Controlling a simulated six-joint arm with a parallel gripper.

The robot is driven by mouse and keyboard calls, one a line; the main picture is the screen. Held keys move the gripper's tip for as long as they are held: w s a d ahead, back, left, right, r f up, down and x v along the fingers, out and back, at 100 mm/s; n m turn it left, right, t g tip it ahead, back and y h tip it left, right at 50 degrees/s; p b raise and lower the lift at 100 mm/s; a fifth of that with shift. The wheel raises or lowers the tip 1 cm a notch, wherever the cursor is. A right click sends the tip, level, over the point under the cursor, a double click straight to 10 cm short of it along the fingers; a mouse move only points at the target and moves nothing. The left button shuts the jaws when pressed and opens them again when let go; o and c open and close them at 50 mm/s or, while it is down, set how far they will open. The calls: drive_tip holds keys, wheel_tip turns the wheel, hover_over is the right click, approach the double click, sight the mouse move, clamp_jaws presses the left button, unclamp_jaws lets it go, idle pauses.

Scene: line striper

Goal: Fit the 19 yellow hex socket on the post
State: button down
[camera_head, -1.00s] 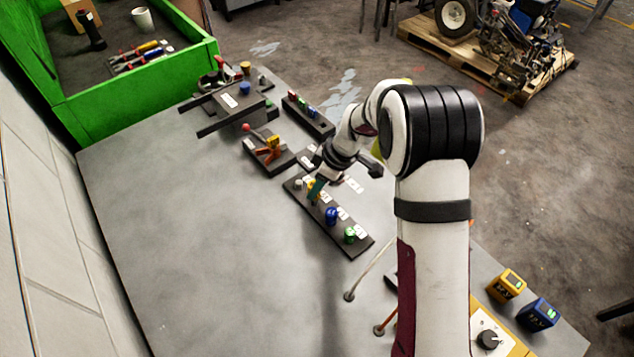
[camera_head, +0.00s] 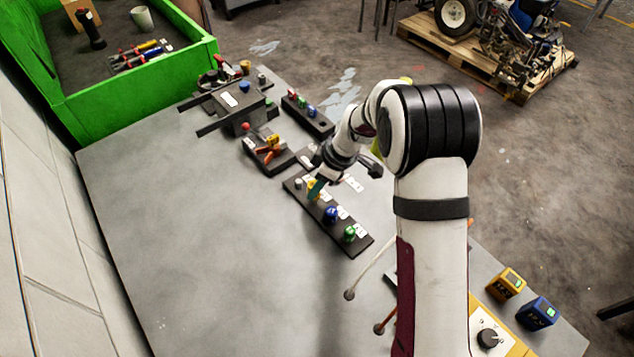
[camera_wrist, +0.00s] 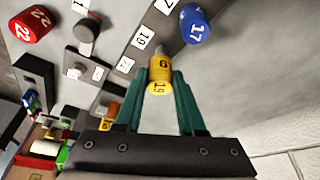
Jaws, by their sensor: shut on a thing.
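The yellow hex socket marked 19 (camera_wrist: 158,80) is between the teal fingertips of my gripper (camera_wrist: 159,84), which is shut on it. A grey metal tip (camera_wrist: 160,50) shows just beyond the socket; I cannot tell whether it is the post or part of the socket, or whether the socket is seated. In the head view my gripper (camera_head: 316,189) is over the dark strip (camera_head: 312,222), near its far left end, with the yellow socket (camera_head: 312,186) partly hidden by the fingers.
A blue socket marked 17 (camera_wrist: 194,25) stands close beside the held socket. A green socket (camera_head: 349,233) is farther along the strip. A red socket marked 22 (camera_wrist: 32,25) is at the wrist view's upper left. The bench (camera_head: 190,230) is clear left of the strip.

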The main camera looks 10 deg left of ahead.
drive_tip(key=shift+f, duration=1.5)
idle(0.6)
drive_tip(key=shift+c, duration=0.6)
unclamp_jaws()
drive_tip(key=v, duration=0.7)
idle(0.6)
